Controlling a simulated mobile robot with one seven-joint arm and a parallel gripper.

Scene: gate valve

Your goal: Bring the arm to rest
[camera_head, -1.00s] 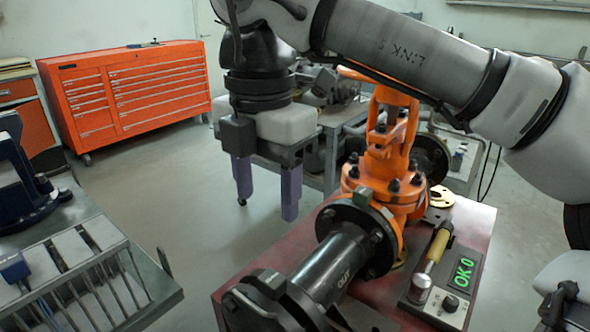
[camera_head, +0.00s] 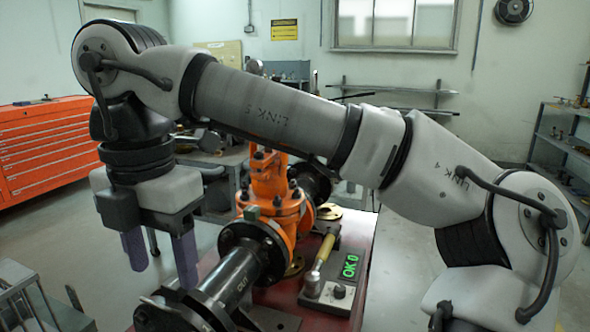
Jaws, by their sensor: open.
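My gripper (camera_head: 160,258) is at the left of the head view, pointing down. Its two purple fingers are spread apart with nothing between them. My arm stretches across the view from the lower right to the upper left, bent above the gripper. The orange gate valve (camera_head: 271,217) stands on the dark red bench (camera_head: 268,297) behind and right of the gripper. A black flanged pipe (camera_head: 232,278) joins its near side. The right finger appears close to the pipe's left side in the picture; I cannot tell the gap. My arm hides the top of the valve.
A yellow-handled tool (camera_head: 321,262) lies by a box with a green "OK 0" display (camera_head: 350,266) on the bench. A metal rack (camera_head: 40,298) stands at the lower left. An orange tool cabinet (camera_head: 45,148) is by the left wall. Shelves (camera_head: 560,150) stand at the right.

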